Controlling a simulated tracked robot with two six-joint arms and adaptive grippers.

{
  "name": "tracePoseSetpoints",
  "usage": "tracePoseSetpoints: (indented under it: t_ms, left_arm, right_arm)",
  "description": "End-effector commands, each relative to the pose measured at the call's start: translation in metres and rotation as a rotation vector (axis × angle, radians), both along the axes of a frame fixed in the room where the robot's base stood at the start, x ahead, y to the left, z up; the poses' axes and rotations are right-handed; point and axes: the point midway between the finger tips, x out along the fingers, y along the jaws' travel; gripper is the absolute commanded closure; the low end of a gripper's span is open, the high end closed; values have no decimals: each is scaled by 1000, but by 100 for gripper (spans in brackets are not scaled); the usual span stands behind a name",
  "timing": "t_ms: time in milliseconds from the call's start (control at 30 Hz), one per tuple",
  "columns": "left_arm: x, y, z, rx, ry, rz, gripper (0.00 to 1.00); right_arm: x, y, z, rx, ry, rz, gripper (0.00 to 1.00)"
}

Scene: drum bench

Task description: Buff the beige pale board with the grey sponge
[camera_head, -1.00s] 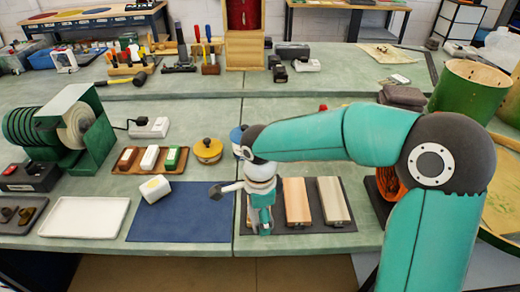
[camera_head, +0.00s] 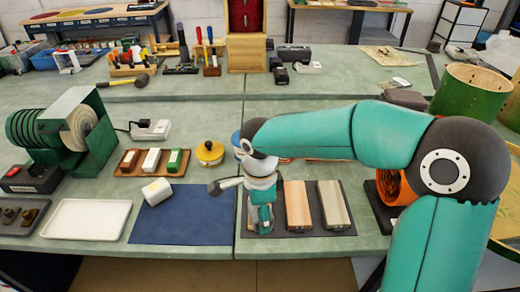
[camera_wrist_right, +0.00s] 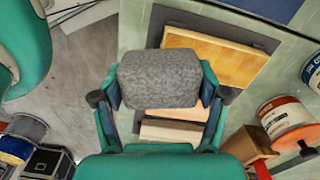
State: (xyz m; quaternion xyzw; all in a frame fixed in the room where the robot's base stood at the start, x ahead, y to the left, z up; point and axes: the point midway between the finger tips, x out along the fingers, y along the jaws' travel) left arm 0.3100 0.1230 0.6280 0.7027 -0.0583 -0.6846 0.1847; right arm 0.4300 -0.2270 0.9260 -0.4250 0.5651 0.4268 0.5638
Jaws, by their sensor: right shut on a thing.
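My right gripper (camera_wrist_right: 158,98) is shut on a grey sponge (camera_wrist_right: 160,78), which lies across between its two fingers. In the head view the gripper (camera_head: 262,220) points down over the left part of the dark mat, at the leftmost board. The beige pale board (camera_head: 336,204) lies at the right of that mat; in the wrist view its end (camera_wrist_right: 168,133) shows below the sponge. A pinkish tan board (camera_head: 297,204) lies beside it. A yellow-orange board (camera_wrist_right: 225,55) is mostly hidden by my gripper in the head view. I cannot tell whether the sponge touches a board. My left gripper is out of view.
A blue mat (camera_head: 185,220) with a white block (camera_head: 157,191) lies left of the boards. A white tray (camera_head: 87,219), a block rack (camera_head: 151,163) and a yellow-lidded pot (camera_head: 209,153) stand nearby. An orange coil (camera_head: 391,184) stands at the right.

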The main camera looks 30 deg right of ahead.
Motion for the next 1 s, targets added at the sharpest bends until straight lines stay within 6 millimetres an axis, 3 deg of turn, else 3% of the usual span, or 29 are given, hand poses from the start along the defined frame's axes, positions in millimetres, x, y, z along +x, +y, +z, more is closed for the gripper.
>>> tracePoseSetpoints:
  t_ms: [600, 1000]
  left_arm:
    - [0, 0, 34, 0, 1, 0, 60]
    - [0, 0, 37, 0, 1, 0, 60]
  right_arm:
    - [1, 0, 46, 0, -2, 0, 53]
    - [0, 0, 51, 0, -2, 0, 53]
